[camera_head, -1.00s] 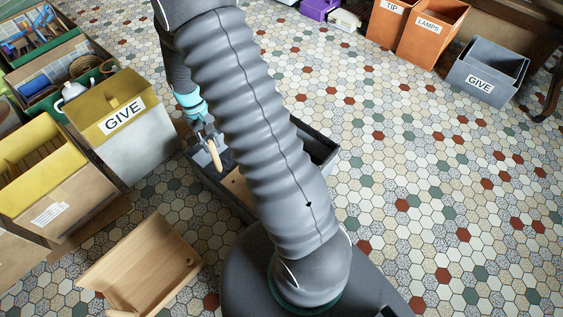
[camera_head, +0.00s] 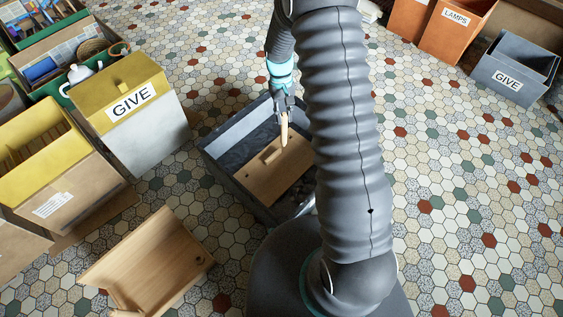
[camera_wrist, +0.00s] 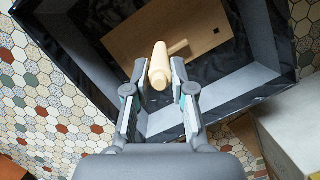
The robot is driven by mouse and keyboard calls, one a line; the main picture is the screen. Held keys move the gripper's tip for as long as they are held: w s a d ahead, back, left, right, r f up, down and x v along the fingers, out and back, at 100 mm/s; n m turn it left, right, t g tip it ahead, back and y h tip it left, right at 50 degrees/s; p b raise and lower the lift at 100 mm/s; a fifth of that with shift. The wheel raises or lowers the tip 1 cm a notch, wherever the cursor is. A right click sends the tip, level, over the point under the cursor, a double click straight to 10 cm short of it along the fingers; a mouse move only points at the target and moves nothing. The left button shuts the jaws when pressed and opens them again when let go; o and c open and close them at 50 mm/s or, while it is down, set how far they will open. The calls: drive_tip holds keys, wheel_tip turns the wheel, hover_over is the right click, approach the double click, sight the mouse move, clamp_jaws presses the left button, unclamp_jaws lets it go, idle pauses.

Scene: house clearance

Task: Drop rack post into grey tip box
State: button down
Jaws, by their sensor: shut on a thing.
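The rack post (camera_head: 284,128), a short pale wooden peg, is held in my gripper (camera_head: 284,104) and hangs down from it. In the wrist view the post (camera_wrist: 159,66) sits between the two fingers of my gripper (camera_wrist: 157,80). The grey tip box (camera_head: 217,160) is an open dark box on the floor beside my base, and the held post is over its opening. Its rim shows in the wrist view (camera_wrist: 70,45). Inside lies a flat wooden board (camera_head: 265,182) with a small wooden piece on it. My arm hides the box's right part.
A yellow-and-white GIVE box (camera_head: 140,120) and a yellow-topped cardboard box (camera_head: 60,175) stand to the left. A wooden rack piece (camera_head: 150,265) lies on the floor at lower left. A grey GIVE bin (camera_head: 510,80) and an orange LAMPS bin (camera_head: 455,35) stand at upper right. Tiled floor at right is clear.

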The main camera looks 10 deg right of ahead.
drive_tip(key=shift+w+b+x, duration=0.2)
drive_tip(key=shift+b+x, duration=0.35)
drive_tip(key=shift+x, duration=0.35)
drive_tip(key=shift+w+b+x, duration=0.25)
drive_tip(key=shift+b+x, duration=0.35)
drive_tip(key=shift+x, duration=0.3)
drive_tip(key=shift+w+b+x, duration=0.2)
drive_tip(key=shift+b+x, duration=0.35)
drive_tip(key=shift+x, duration=0.35)
drive_tip(key=shift+f, duration=0.15)
drive_tip(key=c, duration=0.9)
unclamp_jaws()
drive_tip(key=v, duration=1.2)
